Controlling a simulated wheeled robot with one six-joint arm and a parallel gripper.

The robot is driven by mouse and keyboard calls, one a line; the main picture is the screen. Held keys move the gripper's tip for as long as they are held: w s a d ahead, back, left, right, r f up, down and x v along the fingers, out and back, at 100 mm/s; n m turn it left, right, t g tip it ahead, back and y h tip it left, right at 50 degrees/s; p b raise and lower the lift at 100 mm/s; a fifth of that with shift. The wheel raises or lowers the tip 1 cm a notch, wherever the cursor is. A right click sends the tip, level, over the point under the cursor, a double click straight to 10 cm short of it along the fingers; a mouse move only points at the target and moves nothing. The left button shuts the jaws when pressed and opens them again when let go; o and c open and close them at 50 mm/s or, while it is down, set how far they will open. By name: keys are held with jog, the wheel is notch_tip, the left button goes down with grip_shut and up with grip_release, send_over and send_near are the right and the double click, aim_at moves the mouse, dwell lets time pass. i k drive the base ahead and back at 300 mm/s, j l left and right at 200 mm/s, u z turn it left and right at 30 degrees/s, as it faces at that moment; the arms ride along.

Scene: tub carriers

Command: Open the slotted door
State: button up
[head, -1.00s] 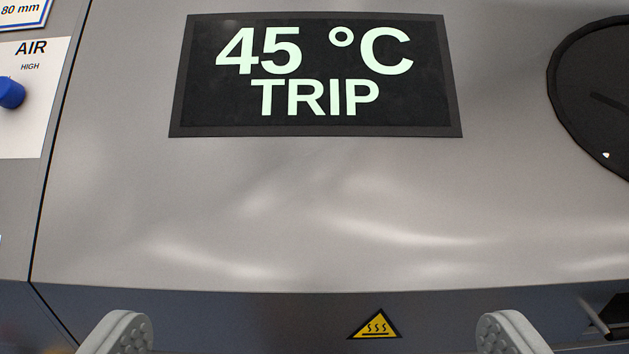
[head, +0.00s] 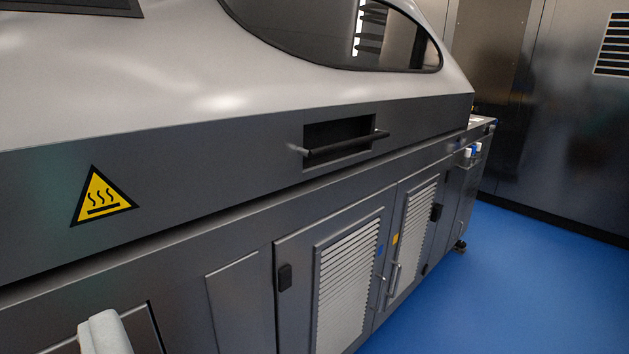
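Two doors with slatted panels sit side by side in the lower front of the grey machine. The left slotted door (head: 343,290) has a black hinge on its left edge and a small blue tag. The right slotted door (head: 415,235) has a yellow tag and a black hinge on its right. Both look closed. Upright bar handles show near their shared seam, the clearer one being the right handle (head: 395,279). One pale fingertip of my gripper (head: 105,333) shows at the bottom left, well apart from the doors. Its other finger is not seen, so its opening is unclear.
A recessed bar handle (head: 345,145) is on the machine's hood front, beside a hot-surface warning sign (head: 103,196). A plain panel (head: 240,305) lies left of the doors. The blue floor (head: 510,285) is clear at right, up to a dark metal wall (head: 560,130).

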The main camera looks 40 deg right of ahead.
aim_at(473, 179)
jog(key=z, duration=2.3)
jog(key=i+l, duration=0.2)
jog(key=i, duration=0.3)
jog(key=i+l, duration=0.15)
jog(key=i, duration=0.35)
jog(key=i+l, duration=0.2)
jog(key=i, duration=0.3)
jog(key=i+l, duration=0.15)
jog(key=i, duration=0.35)
jog(key=i+l, duration=0.2)
jog(key=i, duration=0.35)
jog(key=i+l, duration=0.15)
jog(key=i, duration=0.35)
